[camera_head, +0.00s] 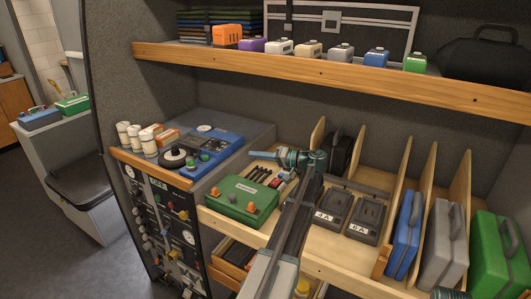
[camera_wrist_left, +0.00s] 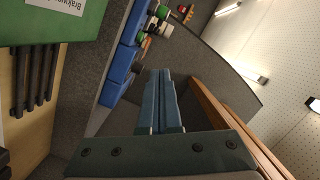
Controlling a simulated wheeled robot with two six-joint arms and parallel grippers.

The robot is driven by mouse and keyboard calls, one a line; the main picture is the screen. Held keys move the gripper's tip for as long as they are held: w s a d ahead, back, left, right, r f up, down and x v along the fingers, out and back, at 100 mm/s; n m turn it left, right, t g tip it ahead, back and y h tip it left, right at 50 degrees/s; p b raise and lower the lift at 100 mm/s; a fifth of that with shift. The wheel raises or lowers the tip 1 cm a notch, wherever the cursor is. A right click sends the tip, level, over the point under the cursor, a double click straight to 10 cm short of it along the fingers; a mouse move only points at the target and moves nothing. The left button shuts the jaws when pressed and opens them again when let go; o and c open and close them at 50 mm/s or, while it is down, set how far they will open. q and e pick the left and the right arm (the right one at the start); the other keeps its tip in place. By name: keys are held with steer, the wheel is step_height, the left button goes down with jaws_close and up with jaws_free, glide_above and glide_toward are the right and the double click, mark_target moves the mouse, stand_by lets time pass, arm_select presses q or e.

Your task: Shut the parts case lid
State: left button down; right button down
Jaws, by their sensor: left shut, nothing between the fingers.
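A green case (camera_head: 240,198) with orange latches and a pale label lies at the left end of the wooden shelf. Its lid looks down, but I cannot tell whether it is fully shut. A green labelled surface also shows in the left wrist view (camera_wrist_left: 45,22), cut off by the frame edge. My left gripper (camera_head: 254,154) is above and behind the green case, pointing left, apart from it. Its teal fingers are together and empty, as in the left wrist view (camera_wrist_left: 160,80). My left forearm crosses the shelf just right of the case.
A blue unit with a dial (camera_head: 212,150) stands on the console at left. Black sticks (camera_head: 258,175) lie behind the green case. Two dark chargers (camera_head: 333,206), wooden dividers and upright cases (camera_head: 404,235) fill the right. An upper shelf (camera_head: 320,75) overhangs.

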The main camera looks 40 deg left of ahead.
arm_select(q)
steer(key=s+d+f+n+t+b, duration=0.1)
steer(key=s+d+f+n, duration=0.1)
steer(key=s+n, duration=0.3)
steer(key=n+t+b, duration=0.2)
steer(key=n+b, duration=0.2)
steer(key=b, duration=0.1)
glide_above(240, 205)
steer(key=f, duration=0.6)
steer(key=shift+w+a, duration=0.1)
steer(key=shift+w, duration=0.25)
steer(key=shift+s+f+b, duration=0.45)
steer(key=shift+f+b, duration=0.4)
steer(key=shift+b, duration=0.05)
steer(key=shift+r+p, duration=0.5)
steer(key=shift+p, duration=0.05)
step_height(240, 205, up, 4)
steer(key=p, duration=0.3)
steer(key=shift+p, duration=0.4)
steer(key=f+v, duration=0.1)
steer(key=v, duration=0.9)
steer(key=shift+d+p, duration=0.2)
steer(key=shift+p, duration=0.25)
